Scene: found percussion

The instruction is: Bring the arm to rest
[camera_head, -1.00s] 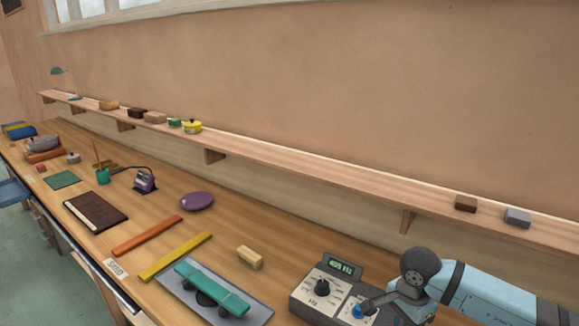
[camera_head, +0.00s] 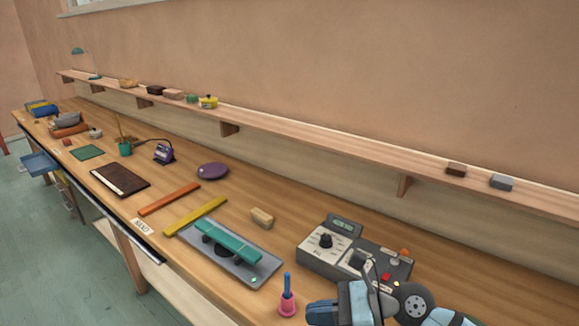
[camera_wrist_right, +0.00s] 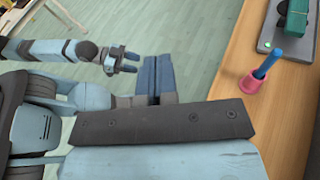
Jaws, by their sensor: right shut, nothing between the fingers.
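My right gripper (camera_head: 318,313) is at the bottom of the head view, low in front of the grey control box. In the right wrist view its two blue fingers (camera_wrist_right: 154,78) are pressed together with nothing between them, over the floor beside the bench edge. My left gripper (camera_wrist_right: 126,62) shows in the right wrist view, left of the right fingers and apart from them. Its fingers look spread and empty. The left arm does not show in the head view.
A pink cup-shaped holder with a blue handle (camera_head: 288,298) stands close by the right gripper. The grey control box (camera_head: 320,262) is behind it. A green bar on a grey plate (camera_head: 228,243) lies to the left.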

